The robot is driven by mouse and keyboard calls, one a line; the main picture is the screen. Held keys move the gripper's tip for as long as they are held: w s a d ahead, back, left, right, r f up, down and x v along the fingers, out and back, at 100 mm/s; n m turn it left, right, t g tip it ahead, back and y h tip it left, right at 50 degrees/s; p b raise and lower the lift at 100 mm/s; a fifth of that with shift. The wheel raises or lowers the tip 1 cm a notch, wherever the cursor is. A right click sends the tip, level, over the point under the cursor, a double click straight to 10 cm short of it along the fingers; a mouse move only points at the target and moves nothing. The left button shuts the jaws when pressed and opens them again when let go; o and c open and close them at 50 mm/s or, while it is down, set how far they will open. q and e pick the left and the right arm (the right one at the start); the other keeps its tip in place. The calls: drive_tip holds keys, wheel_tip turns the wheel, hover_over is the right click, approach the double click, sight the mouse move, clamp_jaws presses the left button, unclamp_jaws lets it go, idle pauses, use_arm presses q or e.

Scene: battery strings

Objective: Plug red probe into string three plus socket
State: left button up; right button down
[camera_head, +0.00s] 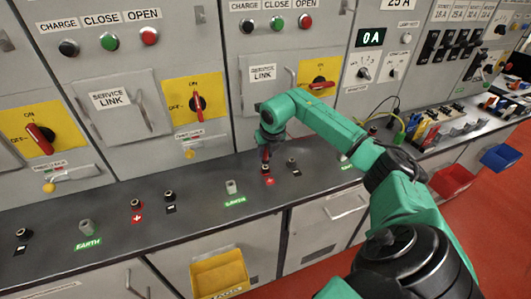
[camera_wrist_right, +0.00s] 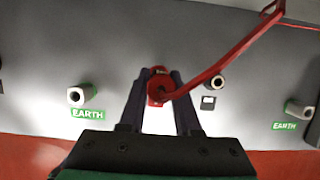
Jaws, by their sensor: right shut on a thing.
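The red probe (camera_wrist_right: 160,90) is between the fingers of my right gripper (camera_wrist_right: 162,100), which is shut on it, right over a socket; its red lead runs to the upper right. In the head view my right gripper (camera_head: 268,142) points down from above at the plus socket (camera_head: 266,170) with the red plus label. In the wrist view the socket is mostly hidden behind the probe and fingers, so I cannot tell whether the tip is inside. I cannot read a string number there. My left gripper is not in view.
A black socket (camera_head: 292,163) stands just right of the plus socket, and a grey earth socket (camera_head: 231,187) to its left. Another plus socket (camera_head: 136,203) is farther left. A yellow bin (camera_head: 220,275) hangs on the front. Tools (camera_head: 440,128) lie on the counter at right.

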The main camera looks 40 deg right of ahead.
drive_tip(key=shift+f+b, duration=0.85)
drive_tip(key=shift+f, duration=0.35)
drive_tip(key=c, duration=0.5)
unclamp_jaws()
drive_tip(key=shift+r, duration=0.1)
drive_tip(key=b+v, duration=0.2)
drive_tip(key=v, duration=1.2)
drive_tip(key=shift+r, duration=0.15)
